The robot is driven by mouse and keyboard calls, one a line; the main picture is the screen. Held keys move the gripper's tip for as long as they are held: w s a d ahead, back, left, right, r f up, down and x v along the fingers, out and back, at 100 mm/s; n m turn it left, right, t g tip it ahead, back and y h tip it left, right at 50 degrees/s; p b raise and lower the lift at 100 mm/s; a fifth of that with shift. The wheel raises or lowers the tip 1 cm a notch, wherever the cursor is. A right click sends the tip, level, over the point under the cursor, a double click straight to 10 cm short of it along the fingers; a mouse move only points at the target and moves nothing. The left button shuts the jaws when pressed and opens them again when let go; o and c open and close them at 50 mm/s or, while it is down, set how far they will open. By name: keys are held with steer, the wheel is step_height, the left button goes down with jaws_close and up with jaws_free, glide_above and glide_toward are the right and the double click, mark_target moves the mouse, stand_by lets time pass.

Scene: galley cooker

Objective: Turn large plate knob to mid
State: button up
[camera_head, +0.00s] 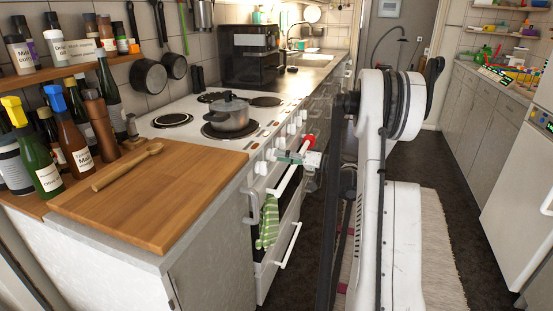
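The white cooker (180,138) stands along the left counter, with several dark hot plates on top. A row of small white knobs (270,155) runs along its front edge. I cannot read their markings or settings, or tell which one is the large plate knob. A grey lidded pot (231,118) stands on the near right plate. My white arm fills the middle of the view.
A wooden board (150,200) with a wooden spoon (127,167) and several bottles lie at the near left. A green checked towel (268,222) hangs on the oven front. The dark floor (450,190) between the counters is open.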

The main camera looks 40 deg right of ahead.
steer(key=shift+x, duration=1.05)
jaws_close()
steer(key=m+b, duration=0.1)
steer(key=m, duration=0.7)
steer(key=shift+b, duration=0.3)
steer(key=shift+m, duration=0.4)
